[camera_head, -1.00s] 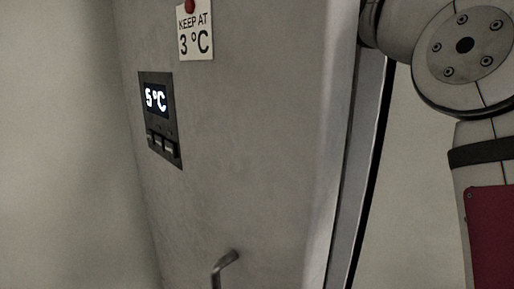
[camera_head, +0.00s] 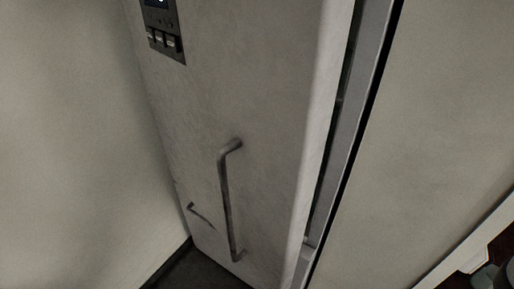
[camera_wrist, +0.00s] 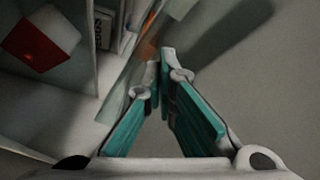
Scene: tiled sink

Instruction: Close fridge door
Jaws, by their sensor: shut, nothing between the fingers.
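The grey fridge door (camera_head: 270,130) fills the middle of the head view. It has a long bar handle (camera_head: 226,200) and a dark control panel (camera_head: 164,30). A narrow strip with a dark gap shows along its right edge; from this view I cannot tell how far open the door is. My gripper (camera_wrist: 165,62) shows only in the wrist view, with its teal fingers shut and nothing between them. Its tips are beside what looks like the open fridge inside (camera_wrist: 105,40). I cannot tell whether they touch anything.
In the wrist view, a red and white box (camera_wrist: 42,40) and a lettered pack (camera_wrist: 103,27) are at the upper left. A plain wall (camera_head: 60,130) stands left of the fridge. A white edge with dark items shows at the lower right of the head view.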

